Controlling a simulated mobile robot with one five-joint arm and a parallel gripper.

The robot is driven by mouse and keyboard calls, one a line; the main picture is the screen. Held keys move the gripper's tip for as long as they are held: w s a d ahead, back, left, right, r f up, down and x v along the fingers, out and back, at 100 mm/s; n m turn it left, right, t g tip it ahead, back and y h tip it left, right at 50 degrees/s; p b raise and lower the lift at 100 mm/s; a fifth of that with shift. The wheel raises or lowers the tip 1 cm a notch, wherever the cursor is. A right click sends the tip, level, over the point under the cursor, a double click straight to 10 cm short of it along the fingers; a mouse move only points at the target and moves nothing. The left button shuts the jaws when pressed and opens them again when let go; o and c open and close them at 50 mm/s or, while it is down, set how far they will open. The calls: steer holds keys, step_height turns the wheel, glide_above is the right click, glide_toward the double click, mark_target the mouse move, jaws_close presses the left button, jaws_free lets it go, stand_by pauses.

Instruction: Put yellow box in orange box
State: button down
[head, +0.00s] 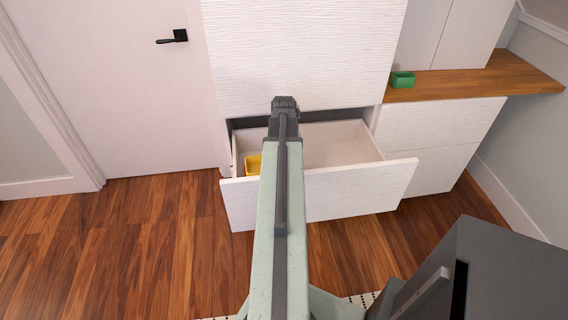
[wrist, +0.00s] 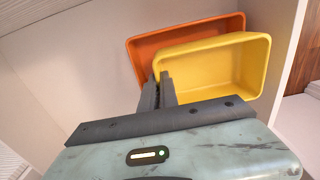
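The yellow box (wrist: 215,68) is an open, empty tray inside the pulled-out white drawer. Part of it shows left of my arm in the head view (head: 253,165). The orange box (wrist: 143,47) is beside and partly behind it in the wrist view; the yellow box covers much of it. I cannot tell whether the yellow box is above the orange one or only overlaps it in view. My gripper (wrist: 159,80) has its fingers close together at the yellow box's near left wall, seemingly pinching that wall. In the head view my arm hides the orange box.
The white drawer (head: 330,192) stands open below a tall white cabinet (head: 305,50); its right part looks empty. A green container (head: 402,79) stands on the wooden counter (head: 480,80) at right. A dark grey object (head: 510,270) fills the lower right. Wooden floor is clear at left.

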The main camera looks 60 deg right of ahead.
steer(key=shift+f+b, duration=2.6)
steer(key=shift+f, duration=0.3)
steer(key=c, duration=1.5)
jaws_free()
steer(key=shift+c, duration=0.2)
step_height(320, 180, up, 8)
steer(key=p, duration=0.8)
steer(key=shift+r, duration=0.1)
